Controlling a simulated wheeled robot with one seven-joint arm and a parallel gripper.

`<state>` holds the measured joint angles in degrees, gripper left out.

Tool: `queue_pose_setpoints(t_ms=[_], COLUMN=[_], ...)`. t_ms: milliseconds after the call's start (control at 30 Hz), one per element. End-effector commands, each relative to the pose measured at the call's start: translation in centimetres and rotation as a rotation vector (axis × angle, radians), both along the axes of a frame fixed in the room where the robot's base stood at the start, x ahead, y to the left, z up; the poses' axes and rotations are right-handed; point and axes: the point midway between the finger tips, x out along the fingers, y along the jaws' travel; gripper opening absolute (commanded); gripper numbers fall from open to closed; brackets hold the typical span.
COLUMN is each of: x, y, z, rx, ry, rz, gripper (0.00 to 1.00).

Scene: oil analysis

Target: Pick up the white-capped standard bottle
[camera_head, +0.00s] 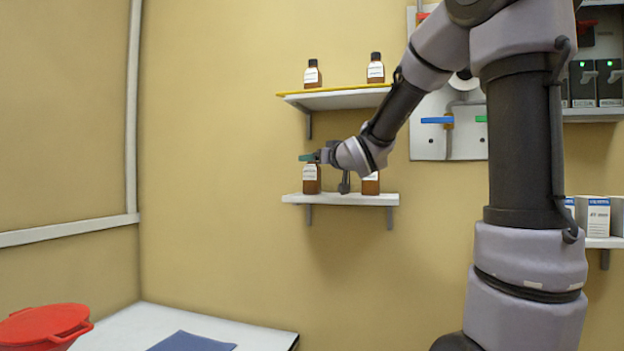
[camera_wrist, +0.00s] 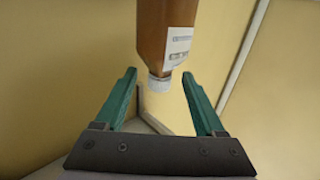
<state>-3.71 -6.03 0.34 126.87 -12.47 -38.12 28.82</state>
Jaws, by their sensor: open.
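A brown bottle with a white label stands on the left of the lower shelf in the head view (camera_head: 311,181). My gripper (camera_head: 310,157) is at its top and hides its cap there. In the wrist view the bottle (camera_wrist: 167,30) appears upside down, with its white cap (camera_wrist: 159,83) pointing down the picture. The two green fingers of my gripper (camera_wrist: 159,75) are open, one on each side of the cap, with gaps on both sides. Nothing is held.
A second brown bottle (camera_head: 371,184) stands on the right of the lower shelf (camera_head: 340,199), its top hidden by my arm. Two dark-capped bottles (camera_head: 312,75) (camera_head: 375,69) stand on the upper shelf (camera_head: 345,99), above my gripper. A red-lidded container (camera_head: 40,325) is at the lower left.

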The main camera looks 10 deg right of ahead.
Motion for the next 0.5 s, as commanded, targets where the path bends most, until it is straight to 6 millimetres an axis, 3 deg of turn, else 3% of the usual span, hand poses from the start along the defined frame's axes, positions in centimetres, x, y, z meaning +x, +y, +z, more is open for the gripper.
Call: queue_pose_setpoints(t_ms=[167,400,467,500], x=[1.9,2.1,2.1,2.1], y=[0.5,0.6,0.6,0.6], z=[0.0,0.0,0.0,0.0], rx=[0.0,0.0,0.0,0.0], ry=[0.0,0.0,0.0,0.0], rz=[-0.001,-0.001,-0.001,-0.001], gripper=[0.71,0.71,0.52,0.37])
